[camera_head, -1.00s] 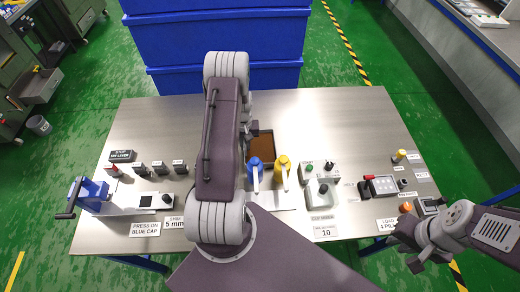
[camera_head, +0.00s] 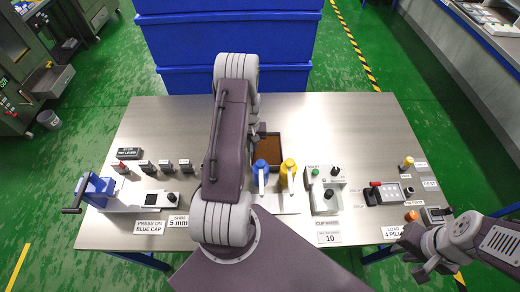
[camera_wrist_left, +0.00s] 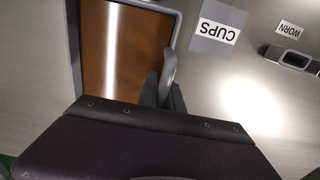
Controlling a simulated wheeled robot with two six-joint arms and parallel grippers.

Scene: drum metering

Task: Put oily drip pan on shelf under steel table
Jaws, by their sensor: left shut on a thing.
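The drip pan (camera_head: 281,152), a grey-rimmed tray with brown oil in it, is at the middle of the steel table (camera_head: 340,120), partly hidden by my left arm. In the left wrist view, the pan (camera_wrist_left: 74,40) fills the upper left. My left gripper (camera_wrist_left: 168,82) is shut on the pan's rim; in the head view it is mostly hidden behind the arm. I cannot tell whether the pan touches the tabletop. My right gripper (camera_head: 414,255) is empty and looks open, by the table's front right corner. The shelf under the table is hidden.
A blue jug (camera_head: 260,172) and a yellow jug (camera_head: 288,172) stand just in front of the pan. A blue press (camera_head: 97,190) is at the left, and control boxes (camera_head: 325,190) are to the right. Large blue bins (camera_head: 235,40) stand behind the table. The tabletop's back right is clear.

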